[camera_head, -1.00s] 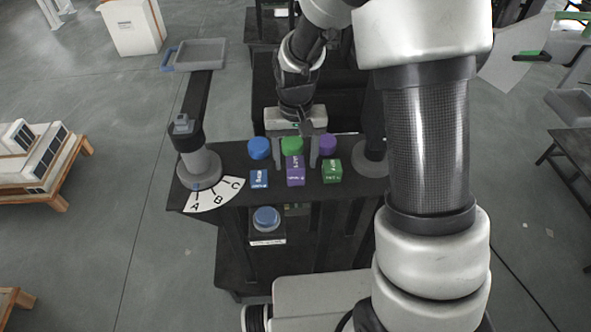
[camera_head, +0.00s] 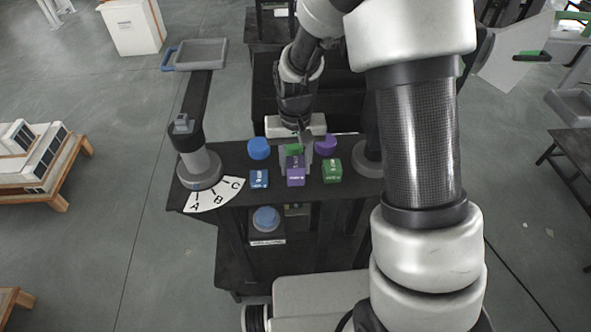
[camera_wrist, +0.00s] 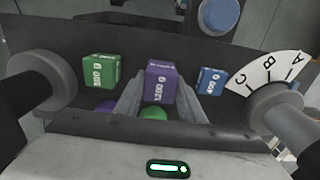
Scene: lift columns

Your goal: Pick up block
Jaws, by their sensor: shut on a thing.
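The purple block (camera_head: 296,179) stands in the middle of a row of three on the black table. It also shows in the wrist view (camera_wrist: 159,83), marked 1200 g. My gripper (camera_wrist: 162,78) is shut on it, with one finger at each side; in the head view my gripper (camera_head: 297,163) reaches it from behind. The block seems to be at table height; I cannot tell if it is clear of the surface. The blue block (camera_head: 259,179) is to its left and the green block (camera_head: 332,172) to its right, both apart from it.
A blue disc (camera_head: 258,148), a green disc (camera_head: 293,149) and a purple disc (camera_head: 325,145) lie behind the blocks. A grey post (camera_head: 200,166) with a white A-B-C dial (camera_head: 214,195) stands at the left. A blue button (camera_head: 266,218) sits lower in front.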

